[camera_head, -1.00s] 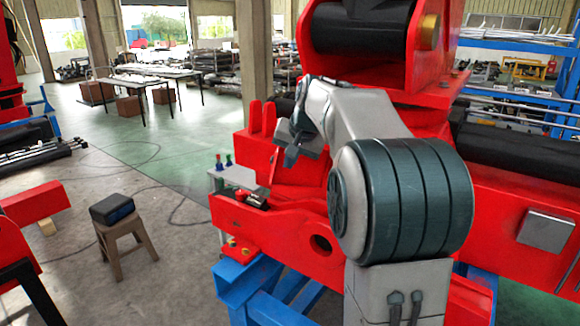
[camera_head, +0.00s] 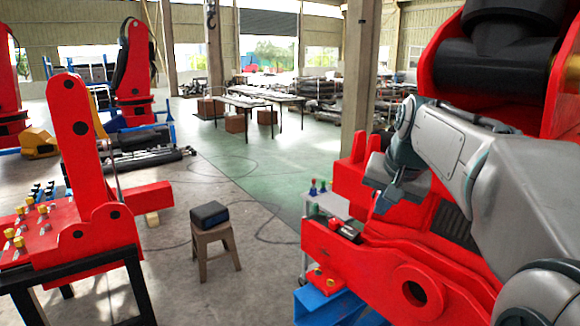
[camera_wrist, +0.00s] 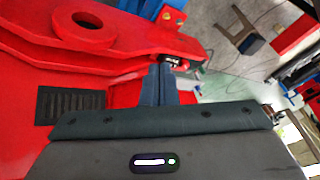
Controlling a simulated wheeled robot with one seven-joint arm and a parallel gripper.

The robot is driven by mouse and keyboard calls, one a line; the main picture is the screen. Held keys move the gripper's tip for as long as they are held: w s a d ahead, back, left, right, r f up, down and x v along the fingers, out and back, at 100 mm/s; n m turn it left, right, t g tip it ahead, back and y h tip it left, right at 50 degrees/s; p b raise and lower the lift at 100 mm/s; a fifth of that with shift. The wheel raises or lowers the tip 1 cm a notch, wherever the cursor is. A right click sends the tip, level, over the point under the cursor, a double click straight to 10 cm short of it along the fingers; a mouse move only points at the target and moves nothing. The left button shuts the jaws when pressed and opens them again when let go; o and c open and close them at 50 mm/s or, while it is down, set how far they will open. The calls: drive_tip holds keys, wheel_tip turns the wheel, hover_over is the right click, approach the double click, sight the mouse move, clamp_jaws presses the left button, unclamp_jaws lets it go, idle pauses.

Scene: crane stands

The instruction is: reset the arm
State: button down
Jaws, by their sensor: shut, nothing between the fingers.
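My gripper (camera_head: 384,203) shows at the right of the head view, at the end of my grey arm, which is folded in front of the big red crane part (camera_head: 440,250). It is shut and empty, with its fingers pointing down and left above the red part. In the wrist view my gripper (camera_wrist: 161,72) shows as two dark fingers held together, with red metal behind and beside them. A small black and red item (camera_head: 345,230) lies on the red part, below and left of the fingers; whether they touch anything is hard to tell.
A black box sits on a wooden stool (camera_head: 216,250) at the middle left. A red stand with yellow fittings (camera_head: 75,240) is at the left. A small grey cart (camera_head: 325,206) with bottles stands behind the red part. Tables (camera_head: 262,100) stand further back. The floor between is mostly clear.

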drive_tip(key=s+a+f+n+g, duration=0.1)
drive_tip(key=s+a+f+n, duration=0.1)
drive_tip(key=s+f, duration=0.7)
drive_tip(key=s+a+f+n, duration=0.2)
drive_tip(key=s+f, duration=0.7)
drive_tip(key=s, duration=0.4)
drive_tip(key=shift+a+n+g+h, duration=0.3)
drive_tip(key=shift+n+g+h, duration=0.1)
drive_tip(key=shift+a, duration=0.1)
